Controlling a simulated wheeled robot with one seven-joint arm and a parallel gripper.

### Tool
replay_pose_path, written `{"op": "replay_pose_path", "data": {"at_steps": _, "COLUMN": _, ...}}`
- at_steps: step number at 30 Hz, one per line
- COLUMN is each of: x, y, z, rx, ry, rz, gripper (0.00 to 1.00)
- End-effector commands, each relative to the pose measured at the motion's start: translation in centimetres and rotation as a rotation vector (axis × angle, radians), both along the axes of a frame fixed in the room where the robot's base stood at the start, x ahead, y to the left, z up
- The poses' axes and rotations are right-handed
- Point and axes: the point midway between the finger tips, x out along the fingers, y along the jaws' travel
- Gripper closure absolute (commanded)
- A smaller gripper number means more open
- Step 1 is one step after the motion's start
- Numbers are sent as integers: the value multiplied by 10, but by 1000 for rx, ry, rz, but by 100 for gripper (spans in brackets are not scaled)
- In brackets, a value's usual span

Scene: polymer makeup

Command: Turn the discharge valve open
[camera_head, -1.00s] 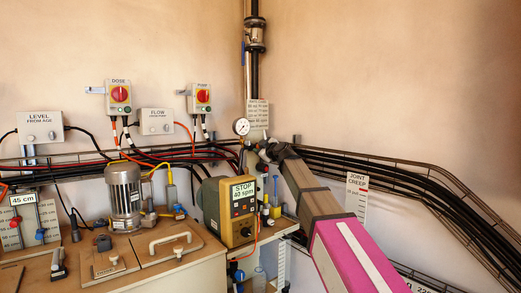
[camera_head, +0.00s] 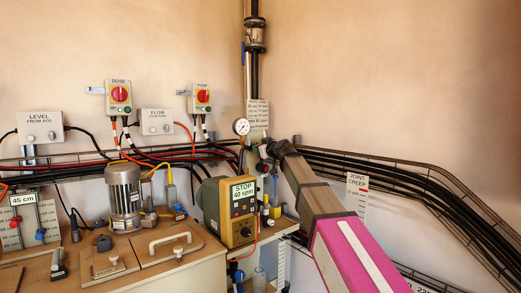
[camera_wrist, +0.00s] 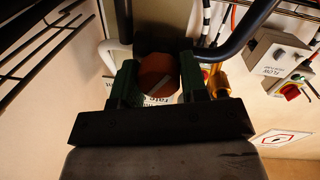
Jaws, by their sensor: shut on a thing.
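In the wrist view, a red-orange knob (camera_wrist: 156,76) with a line across its face sits between the two green fingers of my gripper (camera_wrist: 158,80). The fingers are shut on it from both sides. It appears to be the valve's handle; the valve body behind it is mostly hidden. In the head view, my arm reaches from the lower right to the corner pipework, just right of and below the pressure gauge (camera_head: 241,126). My gripper and the pipework hide the knob there, so how far it is turned cannot be told.
A printed plate (camera_head: 257,113) hangs above the grip. The dosing pump (camera_head: 230,208) with its STOP label stands below left. Black cables (camera_head: 400,188) run along the right wall. In the wrist view, a dark curved pipe (camera_wrist: 237,38) passes close to the right finger.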

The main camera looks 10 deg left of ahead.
Motion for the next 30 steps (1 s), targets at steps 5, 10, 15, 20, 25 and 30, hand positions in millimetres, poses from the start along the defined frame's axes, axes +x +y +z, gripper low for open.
{"op": "replay_pose_path", "data": {"at_steps": 5, "x": 0, "y": -1, "z": -1, "rx": 110, "ry": 127, "rz": 1, "gripper": 84}}
{"op": "replay_pose_path", "data": {"at_steps": 10, "x": 0, "y": -1, "z": 0, "rx": 217, "ry": 247, "rz": 1, "gripper": 84}}
{"op": "replay_pose_path", "data": {"at_steps": 15, "x": 0, "y": -1, "z": 0, "rx": 325, "ry": 368, "rz": 0, "gripper": 84}}
{"op": "replay_pose_path", "data": {"at_steps": 20, "x": 1, "y": -2, "z": 0, "rx": 425, "ry": 481, "rz": 1, "gripper": 84}}
{"op": "replay_pose_path", "data": {"at_steps": 25, "x": 1, "y": -2, "z": 0, "rx": 524, "ry": 590, "rz": 0, "gripper": 84}}
{"op": "replay_pose_path", "data": {"at_steps": 30, "x": 1, "y": -2, "z": 0, "rx": 603, "ry": 681, "rz": 1, "gripper": 84}}
